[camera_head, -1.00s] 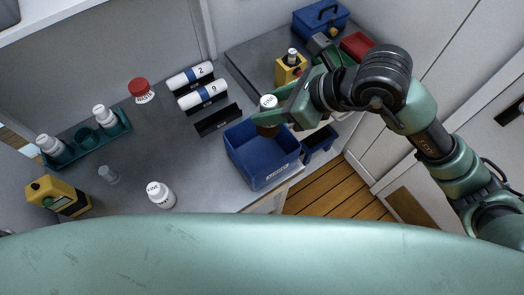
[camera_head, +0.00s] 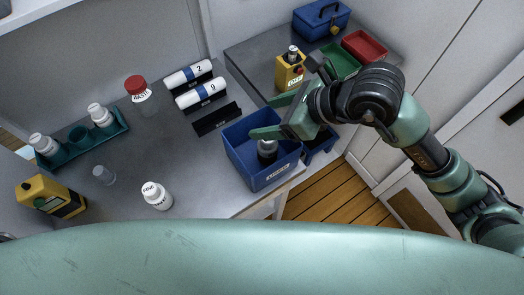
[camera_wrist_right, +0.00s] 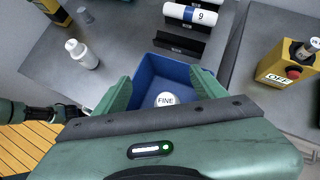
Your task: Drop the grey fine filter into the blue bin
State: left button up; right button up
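The grey fine filter (camera_head: 267,151) is within the walls of the blue bin (camera_head: 278,178), low between the bin's sides. I cannot tell whether it rests on the bottom. In the right wrist view its round white top marked FINE (camera_wrist_right: 166,100) shows inside the blue bin (camera_wrist_right: 150,72). My right gripper (camera_head: 262,117) is over the bin, its fingers spread wide. In the right wrist view the gripper's fingers (camera_wrist_right: 160,77) stand apart with nothing between them, above the filter. At the left edge of that view a green and dark arm end (camera_wrist_right: 62,112) shows; its fingers are not clear.
A yellow box with a red button (camera_head: 290,70), green and red trays (camera_head: 364,46) and a blue case (camera_head: 321,18) stand behind. A black rack (camera_head: 217,119) is beside the bin. A white bottle (camera_head: 156,196) and red-capped jar (camera_head: 138,89) stand left.

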jog(key=shift+d+r, duration=0.3)
jog(key=shift+d, duration=0.05)
jog(key=b+v, duration=0.2)
jog(key=v, duration=0.5)
jog(key=shift+s, duration=0.15)
jog(key=shift+a, duration=0.15)
